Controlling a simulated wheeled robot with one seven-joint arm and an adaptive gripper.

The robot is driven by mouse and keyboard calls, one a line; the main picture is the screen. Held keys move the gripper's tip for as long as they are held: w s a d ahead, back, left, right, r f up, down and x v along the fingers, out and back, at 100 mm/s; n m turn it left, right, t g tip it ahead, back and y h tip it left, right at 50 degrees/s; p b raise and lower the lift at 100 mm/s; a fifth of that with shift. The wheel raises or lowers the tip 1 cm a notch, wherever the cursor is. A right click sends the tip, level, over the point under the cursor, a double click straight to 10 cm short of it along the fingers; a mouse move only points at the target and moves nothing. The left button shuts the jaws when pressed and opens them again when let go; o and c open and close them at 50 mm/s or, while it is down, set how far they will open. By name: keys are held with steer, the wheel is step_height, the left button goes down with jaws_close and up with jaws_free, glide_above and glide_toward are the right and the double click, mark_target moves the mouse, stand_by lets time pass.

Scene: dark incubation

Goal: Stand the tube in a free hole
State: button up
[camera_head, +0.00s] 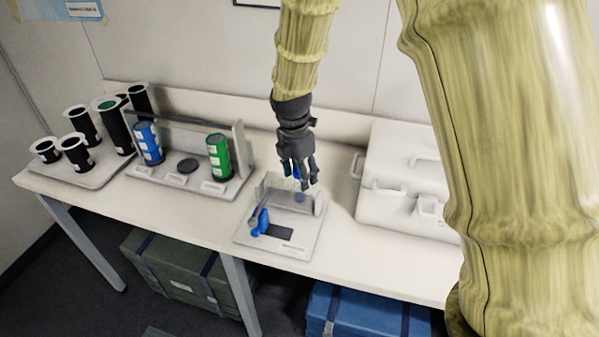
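My gripper (300,178) points down over the back of a small white tray stand (270,245) at the middle of the table. No thing can be surely named as the tube. To the left, a grey rack (153,180) holds an upright blue cylinder (149,142) and an upright green cylinder (218,156). Between them is an empty dark round spot (187,165), perhaps a hole. Several black cylinders with white rims (83,124) stand on a plate at the far left.
A blue tool-like object (260,221) sits at the left of the tray stand. A white case (400,170) stands to the right, near my arm. A low wall runs along the table's back. Green and blue crates (350,312) are under the table.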

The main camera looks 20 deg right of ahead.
steer(key=shift+w+r, duration=0.1)
steer(key=shift+r, duration=0.4)
step_height(320, 180, up, 11)
steer(key=a+b, duration=0.1)
steer(key=b, duration=0.1)
steer(key=shift+s+a+r, duration=0.15)
steer(key=shift+s, duration=0.15)
steer(key=shift+s, duration=0.1)
stand_by(0.9)
